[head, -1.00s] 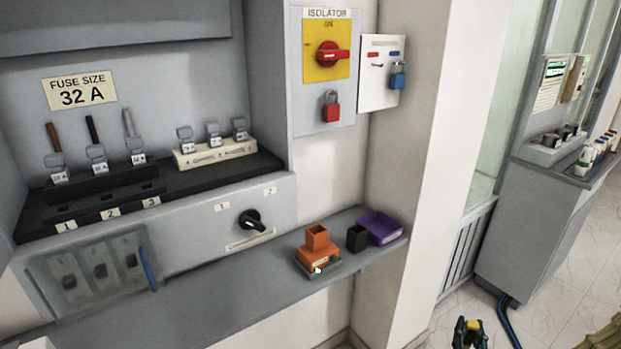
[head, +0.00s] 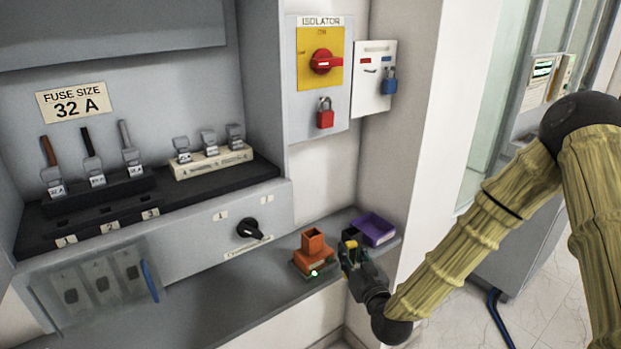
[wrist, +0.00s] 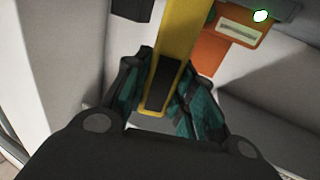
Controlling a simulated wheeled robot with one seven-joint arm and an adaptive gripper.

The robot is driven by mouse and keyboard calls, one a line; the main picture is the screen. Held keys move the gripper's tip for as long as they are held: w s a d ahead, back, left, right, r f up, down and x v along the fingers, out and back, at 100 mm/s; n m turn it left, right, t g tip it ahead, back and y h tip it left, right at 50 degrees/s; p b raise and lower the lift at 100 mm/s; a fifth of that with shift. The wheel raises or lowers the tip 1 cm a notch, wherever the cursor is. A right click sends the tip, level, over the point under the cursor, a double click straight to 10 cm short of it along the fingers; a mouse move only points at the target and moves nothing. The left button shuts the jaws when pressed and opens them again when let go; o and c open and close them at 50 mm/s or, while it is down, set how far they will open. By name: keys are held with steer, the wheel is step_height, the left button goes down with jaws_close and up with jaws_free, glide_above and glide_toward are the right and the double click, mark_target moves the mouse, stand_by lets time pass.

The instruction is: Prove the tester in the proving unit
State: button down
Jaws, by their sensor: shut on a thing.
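My gripper (head: 352,258) is at the shelf's front edge, just right of the orange proving unit. In the wrist view its teal fingers (wrist: 165,92) are shut on the yellow and black tester (wrist: 176,38). The tester runs up out of the top of that view, so its far end is hidden. A bit of yellow tester (head: 351,245) also shows in the head view. The orange proving unit (head: 313,243) stands on the shelf with its square opening upward and a small green light lit at its front. It shows beside the tester in the wrist view (wrist: 213,52), apart from it.
A purple tray (head: 375,226) lies at the shelf's right end. A black holder (head: 350,234) is mostly hidden behind my gripper. The grey shelf (head: 225,300) is clear to the left. The fuse panel and isolator (head: 322,62) are above.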

steer(key=w+a+r+n+g+y+p, duration=0.1)
steer(key=w+a+r+n+y, duration=0.15)
steer(key=w+a+r, duration=0.4)
steer(key=w+a+r+n+g+y+p, duration=0.1)
steer(key=a+r+g+y+p, duration=0.2)
steer(key=r, duration=0.7)
step_height(320, 180, down, 9)
steer(key=t+b, duration=0.1)
steer(key=b, duration=0.6)
steer(key=shift+a+f+b, duration=0.15)
steer(key=shift+a+b, duration=0.2)
steer(key=shift+f, duration=0.1)
stand_by(1.5)
